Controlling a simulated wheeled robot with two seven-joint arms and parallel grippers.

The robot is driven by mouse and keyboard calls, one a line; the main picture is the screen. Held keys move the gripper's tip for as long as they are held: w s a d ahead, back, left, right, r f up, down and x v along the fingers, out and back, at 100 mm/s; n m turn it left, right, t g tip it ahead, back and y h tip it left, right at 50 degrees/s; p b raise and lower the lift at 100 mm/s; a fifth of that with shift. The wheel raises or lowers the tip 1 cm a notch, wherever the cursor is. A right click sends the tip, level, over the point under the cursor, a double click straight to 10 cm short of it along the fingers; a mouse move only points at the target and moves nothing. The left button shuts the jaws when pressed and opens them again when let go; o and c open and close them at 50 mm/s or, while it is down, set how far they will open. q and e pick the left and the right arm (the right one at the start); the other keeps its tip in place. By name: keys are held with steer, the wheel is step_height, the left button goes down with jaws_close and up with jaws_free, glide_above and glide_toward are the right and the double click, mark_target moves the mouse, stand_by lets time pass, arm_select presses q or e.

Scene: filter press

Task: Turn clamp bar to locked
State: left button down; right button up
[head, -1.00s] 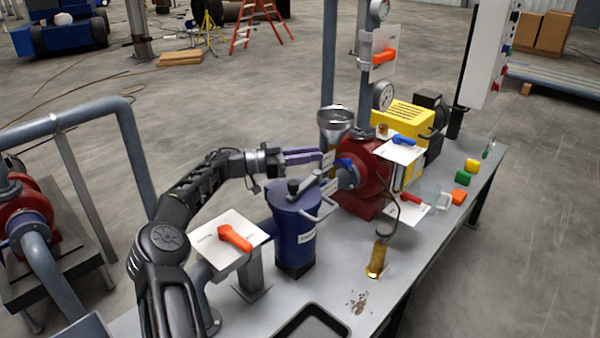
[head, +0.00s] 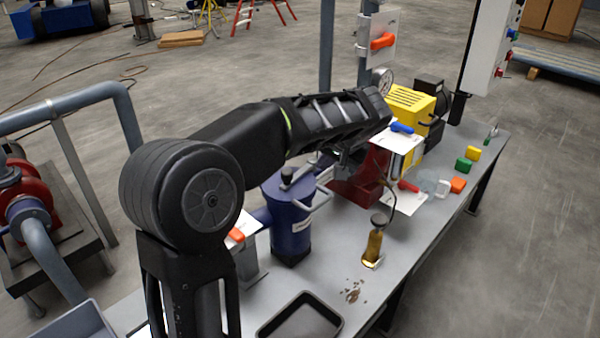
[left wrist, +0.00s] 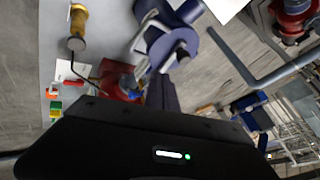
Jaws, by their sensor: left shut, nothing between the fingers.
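The blue filter vessel (head: 290,225) stands upright on the bench in the head view. Its lid carries a dark knob (head: 287,174), a grey bar (head: 303,173) that looks like the clamp bar, and a light loop handle. The vessel also shows in the left wrist view (left wrist: 165,48), close to the fingers. My left gripper (left wrist: 160,84) is shut and empty, its dark fingers pointing toward the vessel. Whether they touch the bar I cannot tell. In the head view my left forearm hides most of this gripper. My right gripper is not in view.
The red pump housing (head: 352,188) stands behind the vessel, partly hidden by my arm. An orange-handled panel (head: 238,235) is left of the vessel. The bench is clear at front right.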

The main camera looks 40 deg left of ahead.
arm_select(q)
steer(key=shift+s+f, duration=0.1)
steer(key=shift+s, duration=0.3)
steer(key=a+f+p, duration=0.1)
steer(key=a+f, duration=0.1)
steer(key=w+a+f+p, duration=0.1)
steer(key=a+f, duration=0.2)
steer(key=w+a+f+p, duration=0.1)
steer(key=a+f, duration=0.2)
steer(key=shift+w+a, duration=0.1)
steer(key=shift+a, duration=0.15)
steer(key=shift+a+f, duration=0.1)
steer(key=shift+a, duration=0.15)
